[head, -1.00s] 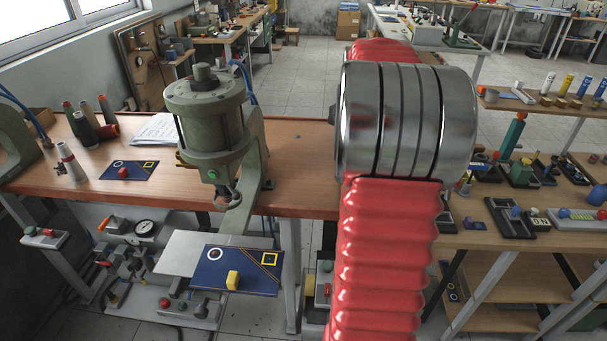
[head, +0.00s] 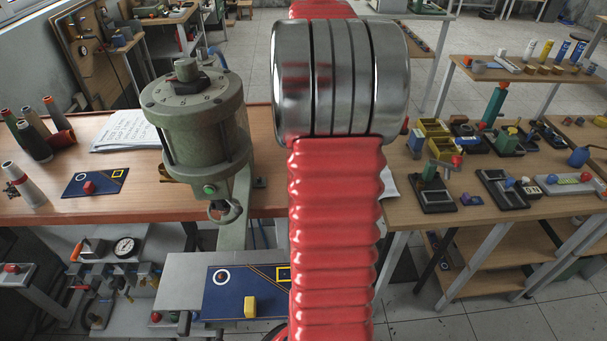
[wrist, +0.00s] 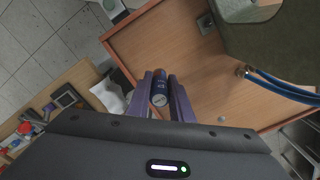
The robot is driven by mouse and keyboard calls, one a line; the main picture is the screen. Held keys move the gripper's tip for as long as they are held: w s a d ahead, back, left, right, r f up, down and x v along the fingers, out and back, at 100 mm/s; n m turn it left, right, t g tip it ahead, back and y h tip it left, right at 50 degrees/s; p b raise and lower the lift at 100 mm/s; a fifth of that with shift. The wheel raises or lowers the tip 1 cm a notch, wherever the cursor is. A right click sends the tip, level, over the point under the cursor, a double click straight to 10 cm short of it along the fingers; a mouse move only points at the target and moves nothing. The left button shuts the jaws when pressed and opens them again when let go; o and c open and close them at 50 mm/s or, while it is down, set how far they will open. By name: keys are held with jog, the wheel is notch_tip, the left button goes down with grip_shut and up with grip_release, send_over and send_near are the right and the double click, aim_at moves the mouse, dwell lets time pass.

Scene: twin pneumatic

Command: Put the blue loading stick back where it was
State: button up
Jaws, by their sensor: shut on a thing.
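In the wrist view, my gripper (wrist: 161,92) has its two purple fingers closed on a dark blue cylinder, the blue loading stick (wrist: 160,82). The stick's round greyish end faces the camera. It is held above the brown wooden bench top, and I cannot tell the height. In the head view my red arm hides the gripper and the held stick. I cannot tell from these frames where the stick stood before.
A green pneumatic press (head: 196,125) stands on the wooden bench (head: 145,195). A blue plate (head: 228,302) with a yellow block (head: 249,306) lies in front. A shelf (head: 480,73) at the right holds several upright coloured cylinders. A second table (head: 420,212) carries parts and trays.

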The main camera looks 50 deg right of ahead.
jog(key=shift+w+f, duration=0.1)
jog(key=shift+f, duration=3.05)
jog(key=shift+f, duration=1.85)
jog(key=shift+a+f, duration=0.1)
jog(key=o, duration=0.9)
notch_tip(320, 180, up, 12)
jog(key=shift+r, duration=0.15)
